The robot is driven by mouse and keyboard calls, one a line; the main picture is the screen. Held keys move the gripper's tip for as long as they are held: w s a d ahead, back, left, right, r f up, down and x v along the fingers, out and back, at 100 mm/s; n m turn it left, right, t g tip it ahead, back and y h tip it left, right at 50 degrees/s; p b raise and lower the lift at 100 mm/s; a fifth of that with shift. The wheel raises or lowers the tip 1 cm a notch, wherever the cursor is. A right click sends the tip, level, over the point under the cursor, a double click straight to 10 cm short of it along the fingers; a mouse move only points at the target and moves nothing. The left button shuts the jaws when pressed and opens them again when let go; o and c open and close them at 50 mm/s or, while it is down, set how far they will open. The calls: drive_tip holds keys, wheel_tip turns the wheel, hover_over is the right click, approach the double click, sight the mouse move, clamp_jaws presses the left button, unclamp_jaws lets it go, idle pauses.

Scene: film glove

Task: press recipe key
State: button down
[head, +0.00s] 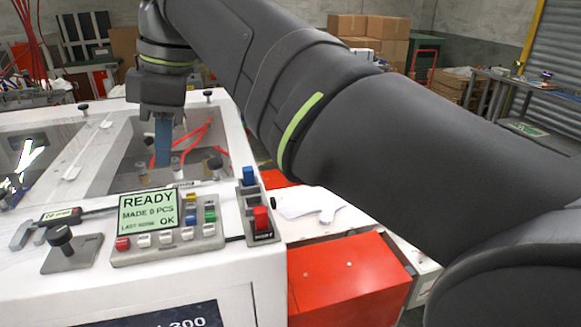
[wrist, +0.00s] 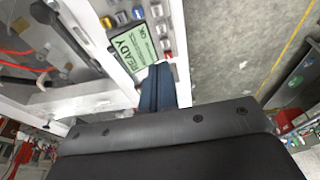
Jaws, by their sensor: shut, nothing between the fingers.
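The control panel (head: 170,246) lies on the white machine top in the head view. Its green screen (head: 149,212) reads READY, MADE 0 PCS and OK. A red key (head: 122,243) and several white keys run along its lower edge; coloured keys (head: 210,215) sit to the right of the screen. No label I can read marks a recipe key. My gripper (head: 162,163) points down behind the panel, its blue fingers shut and empty. In the wrist view the fingers (wrist: 157,84) overlap the lower part of the screen (wrist: 143,46) and hide some of the panel.
A separate box with a red button (head: 261,218) and a blue switch stands right of the panel. A black knob (head: 60,236) stands to the left. Behind the panel is the machine's recessed bay with red hoses (head: 197,138). A red box (head: 350,280) stands in front at right.

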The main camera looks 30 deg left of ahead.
wheel_tip(320, 180, down, 3)
drive_tip(key=s+a+t+h, duration=0.1)
drive_tip(key=s+t, duration=0.1)
drive_tip(key=t, duration=0.1)
drive_tip(key=n+t+y, duration=0.2)
drive_tip(key=n+t, duration=0.2)
drive_tip(key=t, duration=0.3)
hover_over(145, 240)
drive_tip(key=shift+s+a, duration=0.15)
drive_tip(key=shift+s, duration=0.3)
drive_tip(key=shift+f, duration=4.4)
drive_tip(key=shift+f, duration=0.4)
